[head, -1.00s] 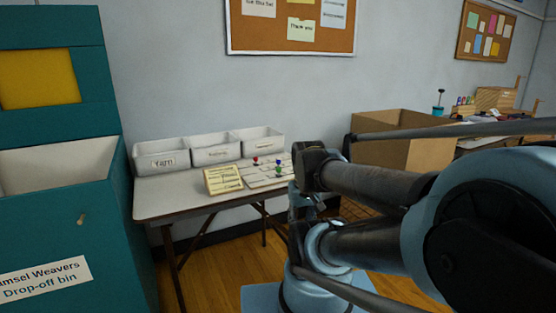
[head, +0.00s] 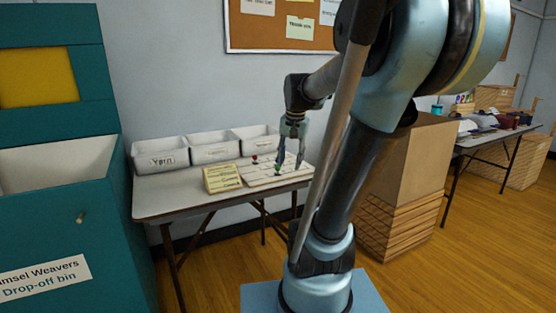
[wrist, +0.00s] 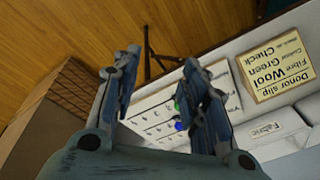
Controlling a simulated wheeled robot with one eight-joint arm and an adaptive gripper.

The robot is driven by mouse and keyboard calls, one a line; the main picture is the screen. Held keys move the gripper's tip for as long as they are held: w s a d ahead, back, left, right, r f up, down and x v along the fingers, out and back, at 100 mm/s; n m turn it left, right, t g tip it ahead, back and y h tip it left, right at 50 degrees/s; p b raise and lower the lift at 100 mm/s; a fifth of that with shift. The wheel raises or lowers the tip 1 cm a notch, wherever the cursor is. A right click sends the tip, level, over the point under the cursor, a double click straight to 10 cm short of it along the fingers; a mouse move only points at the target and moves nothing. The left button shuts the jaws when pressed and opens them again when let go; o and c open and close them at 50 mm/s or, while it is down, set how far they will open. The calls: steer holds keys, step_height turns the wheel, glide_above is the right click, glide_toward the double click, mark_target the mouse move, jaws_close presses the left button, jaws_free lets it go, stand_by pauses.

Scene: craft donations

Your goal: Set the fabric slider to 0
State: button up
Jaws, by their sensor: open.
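A pale slider board (head: 262,182) lies on the grey table (head: 180,202), with a red knob (head: 254,158) and a green knob (head: 278,168) showing in the head view. In the wrist view the board (wrist: 150,122) shows partly behind a finger, with a green knob (wrist: 177,106) and a blue knob (wrist: 180,126). The board's labels are too small to read, so I cannot tell which slider is fabric. My gripper (head: 290,164) is open and empty, pointing down over the board's right part; it also shows in the wrist view (wrist: 161,60).
A yellow donor slip (head: 222,178) stands left of the board; in the wrist view it reads Wool, Green, Check. White bins (head: 160,168) line the table's back. A teal drop-off bin (head: 60,220) stands at left, a cardboard box (head: 420,165) at right.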

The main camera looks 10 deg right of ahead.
steer(key=w+d+r+m, duration=0.1)
steer(key=w+r+m, duration=0.2)
steer(key=w, duration=0.9)
steer(key=w+d+r+m, duration=0.1)
steer(key=w+r+m, duration=0.3)
steer(key=w, duration=0.9)
steer(key=shift+y, duration=0.3)
steer(key=x, duration=1.1)
steer(key=s+x, duration=0.1)
steer(key=x, duration=0.5)
steer(key=shift+w+a+f, duration=0.1)
steer(key=shift+a+f, duration=0.05)
steer(key=shift+f, duration=0.25)
steer(key=shift+c, duration=0.2)
jaws_close()
